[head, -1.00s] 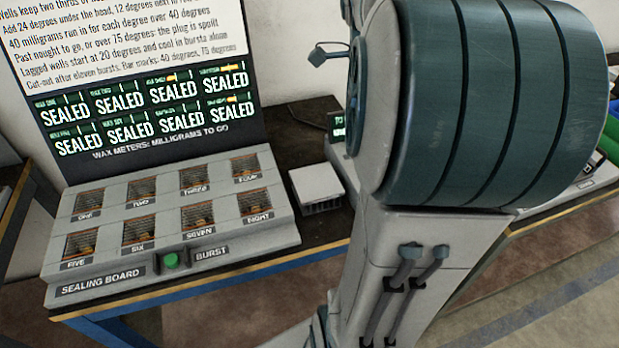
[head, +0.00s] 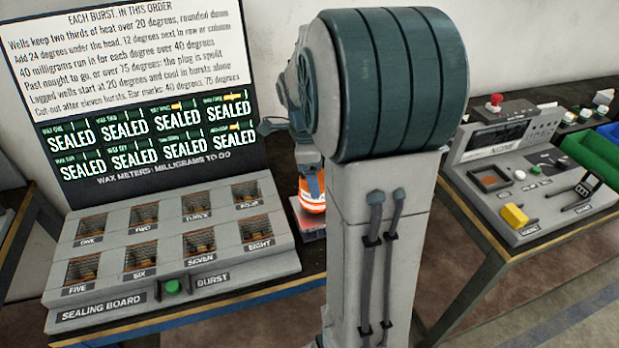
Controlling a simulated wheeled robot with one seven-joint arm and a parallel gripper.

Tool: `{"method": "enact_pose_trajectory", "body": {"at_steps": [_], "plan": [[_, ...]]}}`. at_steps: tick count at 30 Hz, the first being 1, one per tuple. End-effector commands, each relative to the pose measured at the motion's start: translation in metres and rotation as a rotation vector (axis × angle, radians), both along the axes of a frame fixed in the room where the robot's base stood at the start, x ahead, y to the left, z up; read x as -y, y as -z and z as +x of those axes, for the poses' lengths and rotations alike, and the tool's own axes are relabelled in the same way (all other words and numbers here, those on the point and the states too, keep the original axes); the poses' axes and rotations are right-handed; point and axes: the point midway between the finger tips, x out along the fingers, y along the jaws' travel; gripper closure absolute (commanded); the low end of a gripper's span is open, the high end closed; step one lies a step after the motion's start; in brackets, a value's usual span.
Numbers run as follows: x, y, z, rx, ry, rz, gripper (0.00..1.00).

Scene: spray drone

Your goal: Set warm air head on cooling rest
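The warm air head (head: 313,204), orange with a pale band, shows just left of my arm column in the head view. It stands upright over the grey cooling rest (head: 308,232), beside the sealing board. I cannot tell whether it touches the rest or hangs just above it. My gripper (head: 312,186) points down around the head, with a teal finger against its side. It looks shut on the head, but my arm hides part of the gripper, the head and the rest's right side.
At right, another bench carries a control console (head: 530,180) and a green bin (head: 590,155).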

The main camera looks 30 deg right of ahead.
Motion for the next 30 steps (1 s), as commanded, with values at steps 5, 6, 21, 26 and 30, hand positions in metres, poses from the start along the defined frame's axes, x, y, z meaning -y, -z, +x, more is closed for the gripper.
{"method": "enact_pose_trajectory", "body": {"at_steps": [5, 6, 21, 26, 30], "plan": [[0.000, 0.012, 0.000, 0.003, 0.001, -0.001, 0.96], [0.000, 0.012, 0.000, 0.003, 0.001, -0.001, 0.96], [0.000, 0.016, 0.000, 0.001, 0.000, -0.001, 0.08], [0.000, 0.016, 0.000, 0.001, 0.000, -0.001, 0.08], [0.000, 0.009, 0.000, 0.001, 0.001, -0.001, 0.08]]}}
